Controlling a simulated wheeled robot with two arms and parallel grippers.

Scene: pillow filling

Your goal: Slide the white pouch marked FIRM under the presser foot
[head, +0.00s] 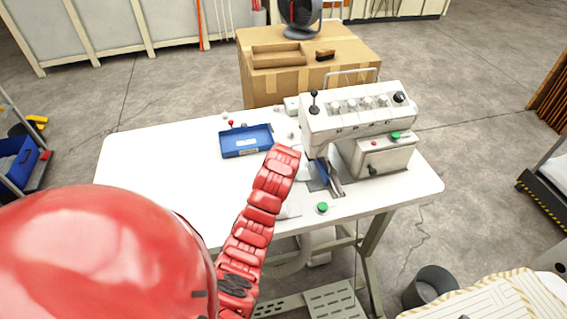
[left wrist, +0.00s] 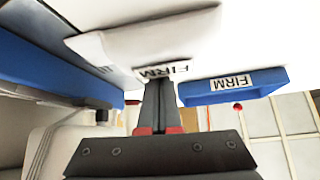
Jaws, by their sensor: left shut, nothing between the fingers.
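The white pouch marked FIRM (left wrist: 140,42) shows in the left wrist view, just beyond my fingertips, with its label partly behind them. My left gripper (left wrist: 158,88) is shut with nothing between its fingers; I cannot tell whether the tips touch the pouch. In the head view my red left arm reaches across the table and hides the gripper and most of the area around it. The sewing machine (head: 345,118) stands at the table's right. The presser foot is not clearly visible beside the arm. My right gripper is not in view.
A blue tray labelled FIRM (left wrist: 232,88) lies on the white table (head: 150,160), left of the machine; it also shows in the head view (head: 236,152). A green button (head: 322,208) is at the front edge. The table's left side is clear. A cardboard box (head: 300,75) stands behind.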

